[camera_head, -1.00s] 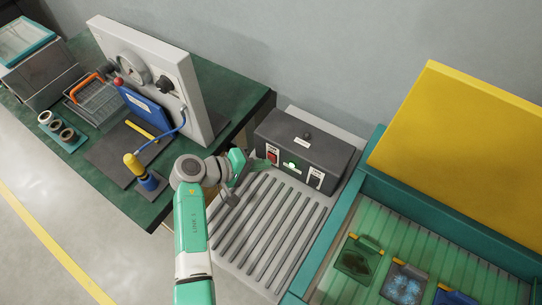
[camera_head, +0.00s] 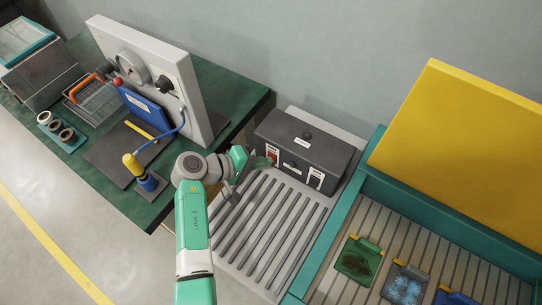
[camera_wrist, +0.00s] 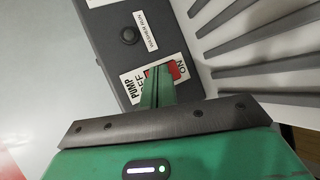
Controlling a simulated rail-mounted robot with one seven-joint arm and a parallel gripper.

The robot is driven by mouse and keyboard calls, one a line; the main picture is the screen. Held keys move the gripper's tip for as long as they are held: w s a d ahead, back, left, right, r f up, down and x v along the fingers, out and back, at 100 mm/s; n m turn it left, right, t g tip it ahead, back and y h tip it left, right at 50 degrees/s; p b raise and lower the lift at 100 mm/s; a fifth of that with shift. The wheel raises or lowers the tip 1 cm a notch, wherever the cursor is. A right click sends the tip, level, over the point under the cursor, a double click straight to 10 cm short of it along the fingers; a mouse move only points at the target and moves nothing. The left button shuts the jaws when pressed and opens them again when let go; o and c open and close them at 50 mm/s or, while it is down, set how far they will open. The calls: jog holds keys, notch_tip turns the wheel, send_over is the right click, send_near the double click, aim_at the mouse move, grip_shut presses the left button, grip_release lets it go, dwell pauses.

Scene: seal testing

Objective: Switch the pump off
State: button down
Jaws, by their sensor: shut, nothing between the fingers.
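The pump switch (camera_head: 274,153) is a red rocker on a white label at the left end of the front of a dark grey control box (camera_head: 318,143). In the wrist view the red rocker (camera_wrist: 174,69) shows between the printed words OFF and ON, partly hidden by my fingers. My gripper (camera_head: 264,162) is shut and empty, with its green fingertips at the switch. In the wrist view my fingertips (camera_wrist: 158,82) overlap the rocker, and I cannot tell whether they touch it. A round lamp (camera_wrist: 128,35) labelled WASHER RUN is dark.
A second, black switch (camera_head: 316,179) sits at the box's right end. A ribbed grey drainboard (camera_head: 262,228) lies in front. A teal basin (camera_head: 359,206) with a raised yellow lid (camera_head: 462,147) stands right, holding several framed pieces. A green workbench (camera_head: 232,90) stands left.

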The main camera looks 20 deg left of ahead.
jog(key=shift+s+a+f+p, duration=0.1)
jog(key=shift+s+a+p, duration=0.05)
jog(key=shift+s+p, duration=0.5)
jog(key=shift+s, duration=0.1)
jog(key=shift+s+a+p, duration=0.15)
jog(key=shift+s+p, duration=0.3)
jog(key=shift+s, duration=0.15)
jog(key=shift+s+a+p, duration=0.15)
jog(key=shift+s+p, duration=0.3)
jog(key=shift+s, duration=0.15)
jog(key=shift+s+a+f+p, duration=0.15)
jog(key=shift+s+p, duration=0.15)
jog(key=shift+s, duration=0.3)
jog(key=shift+s+a+f+p, duration=0.15)
jog(key=shift+s+p, duration=0.1)
jog(key=shift+s, duration=0.35)
